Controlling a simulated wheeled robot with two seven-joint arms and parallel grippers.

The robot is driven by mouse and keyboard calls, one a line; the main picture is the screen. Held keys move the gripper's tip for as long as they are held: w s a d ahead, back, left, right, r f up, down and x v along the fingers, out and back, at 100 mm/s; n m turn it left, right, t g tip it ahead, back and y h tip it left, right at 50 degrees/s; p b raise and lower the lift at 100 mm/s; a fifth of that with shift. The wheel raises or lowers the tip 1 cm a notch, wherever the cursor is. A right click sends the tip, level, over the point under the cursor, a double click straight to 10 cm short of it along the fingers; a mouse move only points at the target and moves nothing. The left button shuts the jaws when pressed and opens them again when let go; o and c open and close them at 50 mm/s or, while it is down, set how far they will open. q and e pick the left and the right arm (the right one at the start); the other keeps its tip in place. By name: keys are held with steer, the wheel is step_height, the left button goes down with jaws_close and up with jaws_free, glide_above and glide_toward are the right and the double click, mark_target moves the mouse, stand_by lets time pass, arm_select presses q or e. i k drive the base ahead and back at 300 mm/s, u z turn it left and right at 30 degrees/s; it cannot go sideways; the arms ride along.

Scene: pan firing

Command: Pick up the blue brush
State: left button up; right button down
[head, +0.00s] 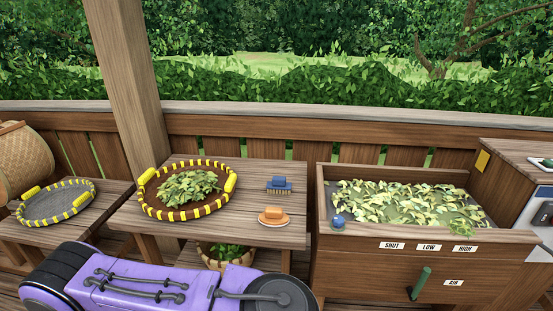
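A purple arm link of mine crosses the bottom of the head view, in front of the table. Neither of my grippers shows in this view, and nothing touches the brush.
An orange block (272,215) sits on a small dish in front of the brush. The leaf tray (149,205) is left of it. A wooden firing box (390,262) with leaves stands right, across a gap. An empty round tray (50,205) rests far left. A basket (212,260) sits below.

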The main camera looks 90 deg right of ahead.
mark_target(278, 183)
steer(key=z, duration=2.75)
